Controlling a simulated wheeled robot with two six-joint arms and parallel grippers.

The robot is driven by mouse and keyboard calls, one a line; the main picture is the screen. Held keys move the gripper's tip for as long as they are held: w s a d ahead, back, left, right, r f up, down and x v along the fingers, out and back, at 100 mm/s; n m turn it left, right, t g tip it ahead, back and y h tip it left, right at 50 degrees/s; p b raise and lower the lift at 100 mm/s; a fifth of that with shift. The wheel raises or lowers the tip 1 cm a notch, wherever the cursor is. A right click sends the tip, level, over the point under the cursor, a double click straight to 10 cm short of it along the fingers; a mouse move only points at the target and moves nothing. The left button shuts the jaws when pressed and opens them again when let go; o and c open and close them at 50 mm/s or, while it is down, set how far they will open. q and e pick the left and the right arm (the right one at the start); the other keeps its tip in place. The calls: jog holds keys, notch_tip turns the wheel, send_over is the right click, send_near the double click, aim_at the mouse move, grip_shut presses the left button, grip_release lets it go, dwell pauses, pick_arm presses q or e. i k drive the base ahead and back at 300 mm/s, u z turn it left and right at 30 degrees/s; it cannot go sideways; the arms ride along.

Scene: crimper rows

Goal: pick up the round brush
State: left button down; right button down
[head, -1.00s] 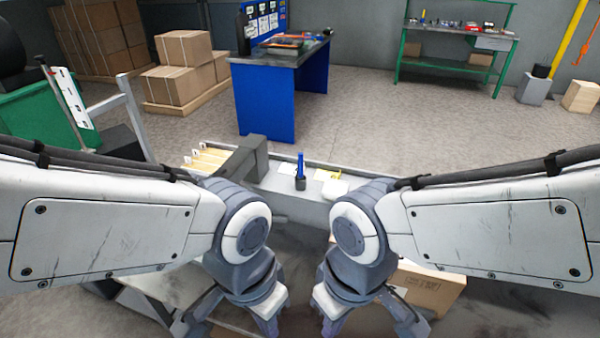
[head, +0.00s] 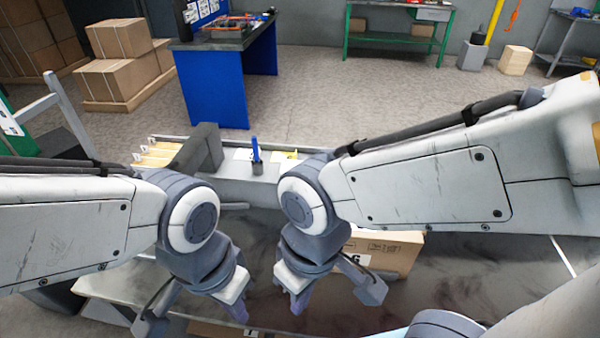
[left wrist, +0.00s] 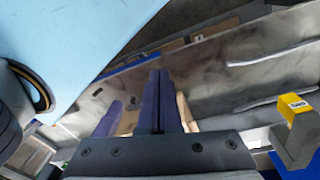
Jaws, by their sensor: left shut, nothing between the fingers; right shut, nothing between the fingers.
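No round brush can be made out for certain. A blue upright handle (head: 256,150) stands in a small dark holder on the grey ledge behind my arms; I cannot tell whether it is the brush. My left gripper (head: 240,312) points down over the dark bench, shut and empty, and its closed fingers also show in the left wrist view (left wrist: 157,100). My right gripper (head: 298,302) hangs just to its right, also shut and empty. Both are well in front of the blue handle and apart from it. My arms hide part of the bench.
A cardboard box (head: 385,250) stands on the bench (head: 470,270) right of my right gripper. A grey block (head: 203,147) and yellowish strips (head: 155,155) are at the ledge's left. A blue workbench (head: 210,85) and stacked cartons (head: 118,78) stand beyond, with open floor (head: 350,105) between.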

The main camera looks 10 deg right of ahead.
aim_at(255, 148)
jog(key=z, duration=3.3)
jog(key=k, duration=1.35)
jog(key=u, duration=1.65)
jog(key=i, duration=0.5)
